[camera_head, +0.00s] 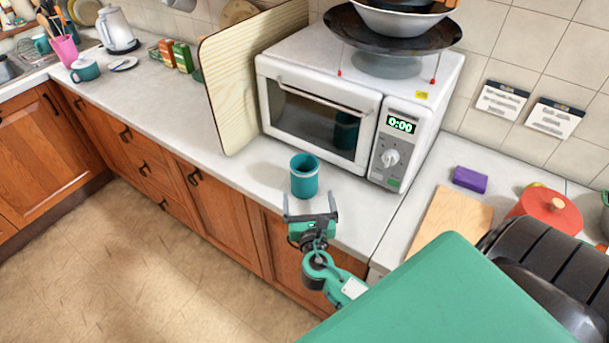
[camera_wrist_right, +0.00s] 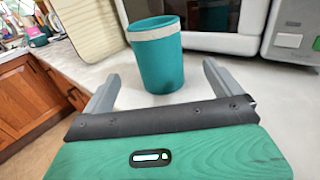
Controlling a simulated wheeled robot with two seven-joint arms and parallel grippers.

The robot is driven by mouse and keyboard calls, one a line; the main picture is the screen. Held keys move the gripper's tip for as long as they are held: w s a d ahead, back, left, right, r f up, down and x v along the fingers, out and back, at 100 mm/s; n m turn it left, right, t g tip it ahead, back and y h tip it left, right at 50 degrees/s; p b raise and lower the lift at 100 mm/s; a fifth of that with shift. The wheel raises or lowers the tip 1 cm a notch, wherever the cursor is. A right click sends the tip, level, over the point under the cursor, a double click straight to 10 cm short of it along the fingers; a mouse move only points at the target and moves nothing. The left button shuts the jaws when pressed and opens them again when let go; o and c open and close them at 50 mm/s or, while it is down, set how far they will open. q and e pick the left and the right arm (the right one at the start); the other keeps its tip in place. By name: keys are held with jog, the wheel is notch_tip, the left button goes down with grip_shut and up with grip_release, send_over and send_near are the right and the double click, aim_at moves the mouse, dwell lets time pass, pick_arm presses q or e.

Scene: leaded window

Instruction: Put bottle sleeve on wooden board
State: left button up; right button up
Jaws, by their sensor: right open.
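The bottle sleeve (camera_head: 304,177) is a teal cylinder with an open top, standing upright on the counter in front of the microwave. In the right wrist view the sleeve (camera_wrist_right: 158,58) shows a pale band below its rim. My right gripper (camera_head: 311,205) is open, just in front of the sleeve at the counter's edge. In the right wrist view its two fingers (camera_wrist_right: 158,85) point toward the sleeve, which stands beyond them, ungripped. The wooden board (camera_head: 453,220) lies flat on the counter to the right, partly hidden by a green part in the foreground. My left gripper is not seen.
A white microwave (camera_head: 320,110) stands behind the sleeve, with bowls (camera_head: 393,20) on top. A tall pale board (camera_head: 232,85) leans at its left. A purple block (camera_head: 469,179) and a red pot (camera_head: 549,208) stand near the wooden board. The counter left of the tall board has free room.

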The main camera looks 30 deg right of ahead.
aim_at(307, 185)
jog(key=p+x, duration=0.1)
jog(key=x, duration=0.4)
jog(key=shift+w+d, duration=0.15)
jog(key=shift+w, duration=0.15)
jog(key=x, duration=0.1)
jog(key=p+x, duration=0.1)
jog(key=x, duration=0.1)
jog(key=p+x, duration=0.1)
jog(key=shift+w+r, duration=0.3)
jog(key=shift+w+d+f+p, duration=0.2)
jog(key=shift+w+p, duration=0.1)
jog(key=shift+w, duration=0.1)
jog(key=shift+r, duration=0.1)
jog(key=c, duration=1.1)
